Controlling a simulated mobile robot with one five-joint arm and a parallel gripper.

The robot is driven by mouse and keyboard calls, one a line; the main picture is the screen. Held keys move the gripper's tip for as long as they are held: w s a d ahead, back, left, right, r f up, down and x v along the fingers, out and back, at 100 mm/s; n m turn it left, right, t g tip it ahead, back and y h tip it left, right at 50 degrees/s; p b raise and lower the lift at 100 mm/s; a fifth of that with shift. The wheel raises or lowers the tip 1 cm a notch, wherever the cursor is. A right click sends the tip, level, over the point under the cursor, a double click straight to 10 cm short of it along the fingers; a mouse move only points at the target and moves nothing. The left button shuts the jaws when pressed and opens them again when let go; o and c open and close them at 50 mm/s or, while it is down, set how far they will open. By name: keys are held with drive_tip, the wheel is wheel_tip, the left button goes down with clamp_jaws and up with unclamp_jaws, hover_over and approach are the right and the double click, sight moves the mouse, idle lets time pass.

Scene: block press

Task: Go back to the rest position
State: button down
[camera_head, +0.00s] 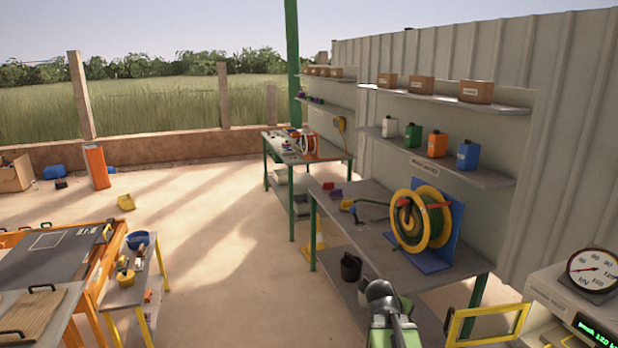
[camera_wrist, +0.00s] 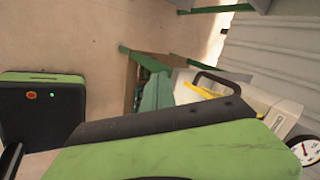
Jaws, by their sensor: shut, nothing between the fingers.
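My own arm (camera_head: 382,296) shows at the bottom of the head view as a dark rounded joint above a green link. In the wrist view a large green and black link of mine (camera_wrist: 180,155) fills the lower part, very close to the camera. I cannot make out my gripper's fingertips in either view. No held object shows.
The near bench (camera_head: 375,240) carries a yellow hose reel (camera_head: 408,222). A press with a round gauge (camera_head: 594,269) stands at the right. A small table (camera_head: 126,295) and an orange-framed table (camera_head: 45,260) stand at the left. The floor (camera_head: 215,270) between is clear.

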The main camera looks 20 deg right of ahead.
drive_tip(key=a+f+n+y, duration=0.1)
drive_tip(key=a+n+y, duration=0.2)
drive_tip(key=a+n, duration=1.1)
drive_tip(key=s+a+f+n+g+y, duration=0.1)
drive_tip(key=a+f+n+y, duration=0.1)
drive_tip(key=a+n, duration=1.2)
drive_tip(key=shift+s+a+f+n+g+y, duration=0.3)
drive_tip(key=shift+n+y, duration=0.3)
drive_tip(key=shift+n, duration=0.4)
drive_tip(key=shift+d+r, duration=0.1)
